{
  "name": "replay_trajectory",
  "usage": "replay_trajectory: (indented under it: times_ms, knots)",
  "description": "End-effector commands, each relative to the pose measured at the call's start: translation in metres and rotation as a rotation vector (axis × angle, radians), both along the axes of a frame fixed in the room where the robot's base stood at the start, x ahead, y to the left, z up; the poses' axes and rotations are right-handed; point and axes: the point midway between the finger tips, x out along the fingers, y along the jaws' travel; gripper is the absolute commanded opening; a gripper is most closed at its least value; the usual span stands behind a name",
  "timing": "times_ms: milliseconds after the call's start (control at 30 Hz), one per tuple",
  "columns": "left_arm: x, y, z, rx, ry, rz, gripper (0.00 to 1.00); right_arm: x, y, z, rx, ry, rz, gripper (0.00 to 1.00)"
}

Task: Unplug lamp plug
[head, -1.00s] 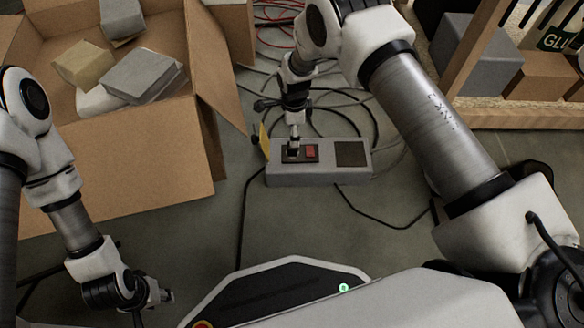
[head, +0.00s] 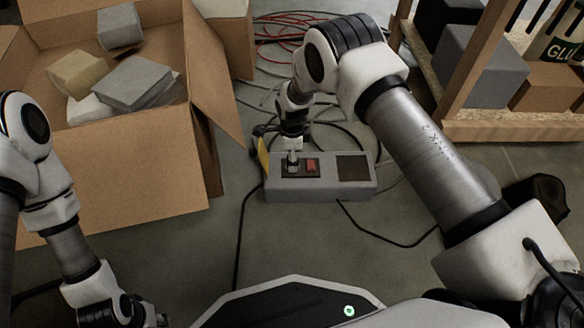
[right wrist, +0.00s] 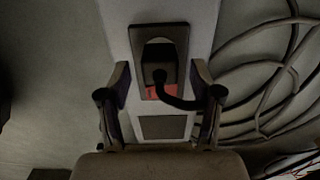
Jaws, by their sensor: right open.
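A grey power box (head: 322,190) lies on the floor, with a red switch (head: 312,165) and a dark square panel on top. In the right wrist view, the dark lamp plug (right wrist: 155,66) sits in the box's socket (right wrist: 172,36). Its black cord bends to the right. My right gripper (right wrist: 160,92) is open, its two fingers on either side of the plug, with visible gaps between. In the head view my right gripper (head: 292,152) is over the left part of the box and hides most of the plug. My left gripper (head: 148,316) is low at left, partly cut off.
An open cardboard box (head: 120,185) with several blocks stands at left. A wooden shelf (head: 510,130) with boxes is at right. Loose cables (head: 262,90) lie behind the power box.

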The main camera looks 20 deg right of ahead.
Motion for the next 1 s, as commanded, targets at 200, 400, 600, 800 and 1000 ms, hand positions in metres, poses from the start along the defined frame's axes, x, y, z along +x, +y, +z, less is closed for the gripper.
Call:
replay_trajectory:
  times_ms: [200, 400, 600, 800, 1000]
  knots:
    - [0.005, 0.0, -0.018, 0.003, -0.013, -0.006, 0.4, 0.0, 0.0, -0.024, 0.0, 0.0, 0.0, 0.65]
    - [0.006, 0.0, -0.017, 0.003, -0.016, -0.007, 0.4, 0.0, 0.0, -0.025, 0.0, 0.0, -0.001, 0.65]
    - [0.006, 0.0, -0.017, 0.003, -0.015, -0.007, 0.4, 0.0, 0.0, -0.025, 0.0, 0.0, 0.0, 0.65]
    - [0.005, 0.0, -0.016, 0.003, -0.015, -0.007, 0.4, 0.0, 0.0, -0.024, 0.0, 0.0, 0.0, 0.65]
    - [0.005, 0.0, -0.017, 0.003, -0.015, -0.007, 0.4, 0.0, 0.0, -0.025, 0.0, 0.0, 0.0, 0.65]
